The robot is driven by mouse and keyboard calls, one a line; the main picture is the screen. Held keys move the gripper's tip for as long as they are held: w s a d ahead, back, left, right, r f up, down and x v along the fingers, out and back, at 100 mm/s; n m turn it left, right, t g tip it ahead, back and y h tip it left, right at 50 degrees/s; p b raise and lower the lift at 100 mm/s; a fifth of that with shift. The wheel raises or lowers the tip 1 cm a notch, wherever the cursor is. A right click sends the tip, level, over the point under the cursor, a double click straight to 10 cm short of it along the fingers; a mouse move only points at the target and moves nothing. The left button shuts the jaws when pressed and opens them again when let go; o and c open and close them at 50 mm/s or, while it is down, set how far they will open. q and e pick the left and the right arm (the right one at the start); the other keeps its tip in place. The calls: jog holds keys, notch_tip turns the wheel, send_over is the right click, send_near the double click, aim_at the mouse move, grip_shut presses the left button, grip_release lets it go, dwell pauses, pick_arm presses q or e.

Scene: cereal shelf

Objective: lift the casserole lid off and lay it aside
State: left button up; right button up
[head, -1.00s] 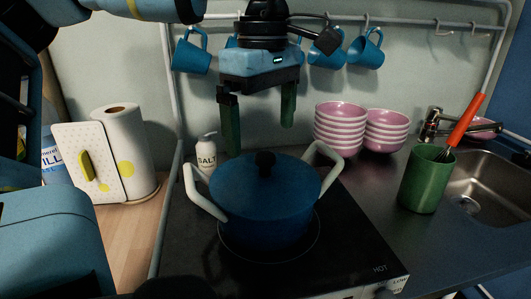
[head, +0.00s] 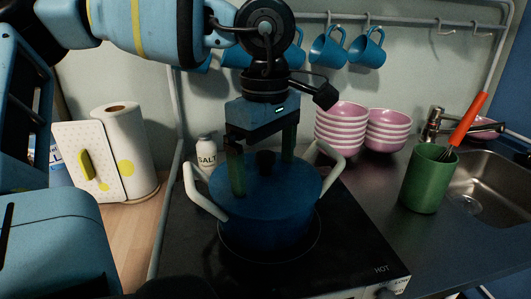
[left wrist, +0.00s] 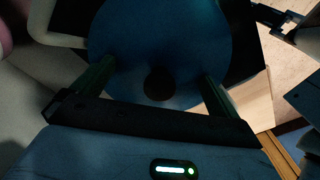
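The blue casserole (head: 266,228) with pale handles stands on the black cooktop. Its blue lid (head: 290,180) is on it, with a black knob (head: 265,160) in the middle. My left gripper (head: 262,178) points down over the lid, its green fingers spread wide to either side of the knob. In the left wrist view the gripper (left wrist: 157,80) is open, and the dark knob (left wrist: 159,84) lies between the fingers without contact. Whether the fingertips touch the lid I cannot tell.
A salt shaker (head: 207,152) stands behind the casserole's left handle. Pink bowl stacks (head: 341,128) are behind right. A green utensil cup (head: 427,180) stands by the sink (head: 494,188). Blue mugs (head: 328,48) hang behind. The counter between cooktop and cup is clear.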

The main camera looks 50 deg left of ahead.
aim_at(265, 154)
pick_arm(q)
jog(key=c, duration=0.8)
jog(key=shift+r, duration=0.1)
notch_tip(265, 154, up, 10)
jog(key=shift+p, duration=0.45)
